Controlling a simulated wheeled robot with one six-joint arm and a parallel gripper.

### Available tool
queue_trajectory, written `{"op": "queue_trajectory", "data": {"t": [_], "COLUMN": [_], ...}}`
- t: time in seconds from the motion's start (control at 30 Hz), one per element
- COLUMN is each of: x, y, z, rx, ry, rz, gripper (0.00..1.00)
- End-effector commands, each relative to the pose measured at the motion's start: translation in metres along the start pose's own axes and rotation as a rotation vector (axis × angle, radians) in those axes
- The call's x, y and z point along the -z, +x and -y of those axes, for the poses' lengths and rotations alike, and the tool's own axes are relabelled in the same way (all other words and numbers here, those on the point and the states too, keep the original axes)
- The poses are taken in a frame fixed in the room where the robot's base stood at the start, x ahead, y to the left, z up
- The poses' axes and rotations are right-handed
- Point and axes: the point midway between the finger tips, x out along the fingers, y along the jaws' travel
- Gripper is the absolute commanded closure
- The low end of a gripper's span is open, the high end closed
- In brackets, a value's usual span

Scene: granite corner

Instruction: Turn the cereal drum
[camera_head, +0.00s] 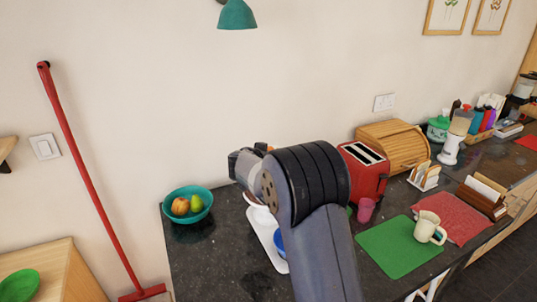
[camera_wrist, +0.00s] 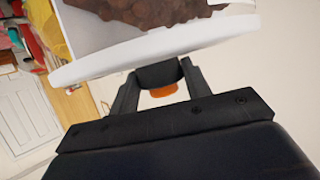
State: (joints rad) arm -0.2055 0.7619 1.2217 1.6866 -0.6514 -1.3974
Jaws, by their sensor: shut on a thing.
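The cereal drum shows close up in the wrist view as a container with brown cereal (camera_wrist: 150,14) and a thick white rim (camera_wrist: 140,48). My gripper (camera_wrist: 158,80) is just beyond the rim, its two fingers shut on a dark knob (camera_wrist: 158,73). An orange piece (camera_wrist: 163,90) shows between the fingers. In the head view my arm hides the drum and most of the gripper. A white base (camera_head: 264,234) shows left of my arm, with a blue bowl (camera_head: 279,242) on it, partly hidden. How far the drum is turned cannot be told.
A teal fruit bowl (camera_head: 188,217) stands left on the dark counter. Right of my arm are a red toaster (camera_head: 364,172), a pink cup (camera_head: 365,211), a green mat (camera_head: 391,253) with a cream mug (camera_head: 428,228), and a wooden bread box (camera_head: 394,146).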

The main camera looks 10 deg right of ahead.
Motion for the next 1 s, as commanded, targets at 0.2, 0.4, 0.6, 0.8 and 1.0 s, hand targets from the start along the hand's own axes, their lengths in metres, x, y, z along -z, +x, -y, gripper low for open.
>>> {"op": "queue_trajectory", "data": {"t": [0.2,0.4,0.6,0.8,1.0], "x": [0.0036,0.0032,0.0038,0.0045,0.0046], "y": [-0.0002,0.001,0.0015,0.0017,0.0012], "z": [0.0057,0.0069,0.0078,0.008,0.0079], "rx": [-0.181,-0.325,-0.425,-0.481,-0.502], "ry": [0.077,0.137,0.177,0.201,0.21], "rz": [-0.007,-0.006,-0.007,-0.007,-0.006], "gripper": [0.95,0.95,0.95,0.95,0.95]}}
